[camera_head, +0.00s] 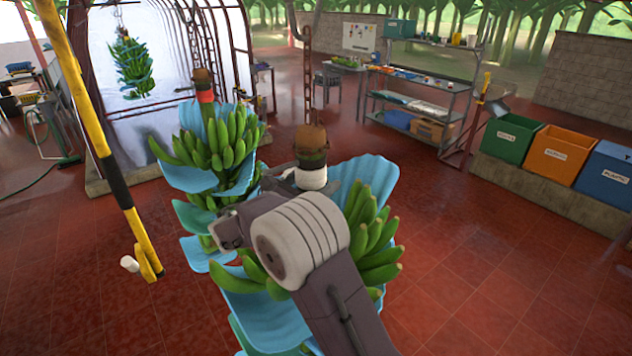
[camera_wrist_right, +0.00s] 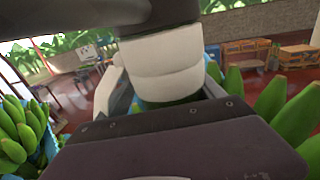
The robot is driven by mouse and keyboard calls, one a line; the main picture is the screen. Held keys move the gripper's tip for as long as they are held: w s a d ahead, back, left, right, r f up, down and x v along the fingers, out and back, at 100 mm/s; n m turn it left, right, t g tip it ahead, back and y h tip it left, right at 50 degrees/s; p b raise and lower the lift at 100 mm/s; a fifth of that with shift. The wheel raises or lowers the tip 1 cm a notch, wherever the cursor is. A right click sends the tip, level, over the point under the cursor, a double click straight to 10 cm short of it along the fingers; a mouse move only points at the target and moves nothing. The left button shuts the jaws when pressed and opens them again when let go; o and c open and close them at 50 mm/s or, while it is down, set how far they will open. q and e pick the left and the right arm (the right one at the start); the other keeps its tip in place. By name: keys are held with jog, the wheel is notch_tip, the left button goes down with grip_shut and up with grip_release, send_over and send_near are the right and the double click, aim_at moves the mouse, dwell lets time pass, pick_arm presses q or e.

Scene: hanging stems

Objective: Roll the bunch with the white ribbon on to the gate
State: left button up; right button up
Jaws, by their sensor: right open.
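The bunch with the white ribbon (camera_head: 311,177) hangs at the centre of the head view, its green bananas (camera_head: 372,245) between blue sheets. The ribbon wraps the stem below a brown top and chain. My right gripper (camera_head: 308,182) is at ribbon height, its jaws apart on either side of the stem. In the right wrist view the ribbon (camera_wrist_right: 163,65) stands between the open fingers; contact cannot be told. My right arm hides part of the bunch. A yellow and black bar (camera_head: 115,185) slants down at the left; whether it is the gate is unclear. My left gripper is out of view.
A bunch with a red ribbon (camera_head: 205,96) hangs close on the left. Another bunch (camera_head: 131,65) hangs farther back before a plastic-covered arch. Green, orange and blue bins (camera_head: 560,153) stand right, and a shelf (camera_head: 420,105) behind. Red tiled floor is clear at right.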

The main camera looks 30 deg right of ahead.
jog(key=shift+s+a+r, duration=0.1)
jog(key=shift+s+r, duration=0.1)
jog(key=shift+s, duration=0.05)
jog(key=b+v, duration=0.2)
jog(key=v, duration=0.1)
jog(key=b+v, duration=0.1)
jog(key=shift+a+f, duration=0.3)
jog(key=shift+f, duration=0.1)
jog(key=v, duration=0.2)
jog(key=r+b+v, duration=0.1)
jog(key=v, duration=0.2)
jog(key=shift+s, duration=0.1)
jog(key=shift+d, duration=0.35)
jog(key=shift+a, duration=0.15)
